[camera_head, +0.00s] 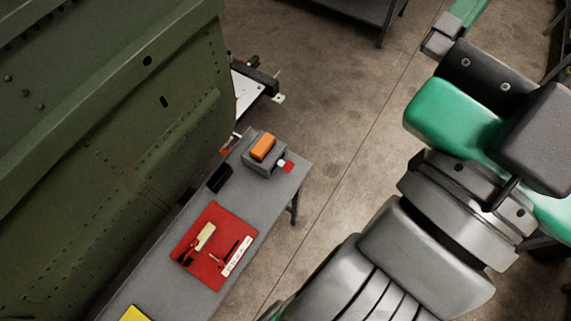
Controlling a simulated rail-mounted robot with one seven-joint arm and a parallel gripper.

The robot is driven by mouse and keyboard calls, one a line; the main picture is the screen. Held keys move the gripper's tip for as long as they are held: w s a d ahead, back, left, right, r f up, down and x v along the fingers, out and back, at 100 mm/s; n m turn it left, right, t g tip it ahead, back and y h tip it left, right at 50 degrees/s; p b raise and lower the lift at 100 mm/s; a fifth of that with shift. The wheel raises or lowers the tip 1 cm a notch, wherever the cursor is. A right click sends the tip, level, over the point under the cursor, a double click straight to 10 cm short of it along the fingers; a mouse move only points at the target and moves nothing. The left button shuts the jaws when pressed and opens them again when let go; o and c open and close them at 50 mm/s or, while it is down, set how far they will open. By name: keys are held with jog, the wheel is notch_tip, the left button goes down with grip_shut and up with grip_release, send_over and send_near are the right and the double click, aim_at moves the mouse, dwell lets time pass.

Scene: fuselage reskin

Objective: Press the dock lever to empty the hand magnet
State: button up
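A grey box-shaped dock (258,162) stands at the far end of a narrow grey bench. An orange block (263,146), which looks like the hand magnet, rests on top of the dock. A small tab with a white base and red end (287,167) sticks out on the dock's right side; it looks like the dock lever. I cannot tell whether it is pressed. The underside of the orange block is hidden, so I cannot see whether anything clings to it. My arm fills the right side, well apart from the dock. My gripper's fingers are not visible.
The grey bench (180,284) runs along the green riveted fuselage (110,120). It carries a red mat (215,261) with small tools, a dark slot (219,178) and a yellow item (133,314). A dark-framed white panel (246,92) lies behind the dock. Floor right of the bench is clear.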

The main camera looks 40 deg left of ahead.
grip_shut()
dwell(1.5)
